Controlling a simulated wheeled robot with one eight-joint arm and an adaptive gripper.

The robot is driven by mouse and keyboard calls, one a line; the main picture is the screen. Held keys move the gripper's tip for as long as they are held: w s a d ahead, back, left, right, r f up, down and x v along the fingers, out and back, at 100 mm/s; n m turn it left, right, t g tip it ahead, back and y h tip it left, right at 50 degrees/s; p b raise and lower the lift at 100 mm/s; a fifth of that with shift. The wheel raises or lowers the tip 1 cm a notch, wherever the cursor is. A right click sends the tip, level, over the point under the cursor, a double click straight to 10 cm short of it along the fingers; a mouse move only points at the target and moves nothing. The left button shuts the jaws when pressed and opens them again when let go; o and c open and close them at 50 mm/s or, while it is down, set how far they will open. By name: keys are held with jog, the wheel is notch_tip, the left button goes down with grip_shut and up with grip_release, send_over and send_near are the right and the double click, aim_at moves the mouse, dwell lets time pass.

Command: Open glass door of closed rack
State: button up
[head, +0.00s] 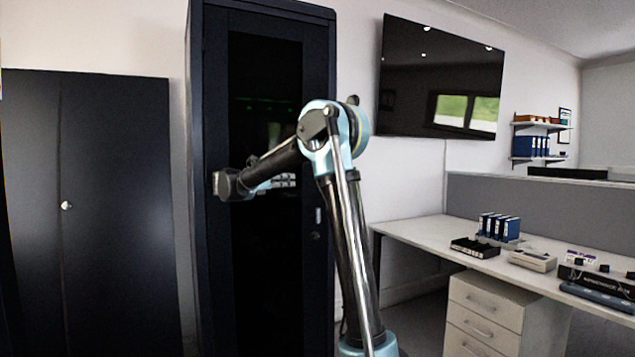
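The closed rack (212,300) is a tall dark cabinet standing in the middle left of the head view. Its dark glass door (265,75) looks shut, with faint green lights behind it. A small light handle (318,215) sits on the right side of the door frame, with a round lock-like spot below it. My arm crosses in front of the door. My gripper (285,181) seems to be the grey part below my forearm, left of the handle and apart from it in the picture. My forearm partly hides it, and its finger opening is unclear.
A dark two-door cabinet (115,200) stands at the left. A wall screen (440,78) hangs right of the rack. A white desk (450,238) with binders (498,226) and devices stands at the right, above a drawer unit (485,315).

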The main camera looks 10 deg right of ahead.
jog(key=x, duration=1.7)
jog(key=shift+w, duration=0.15)
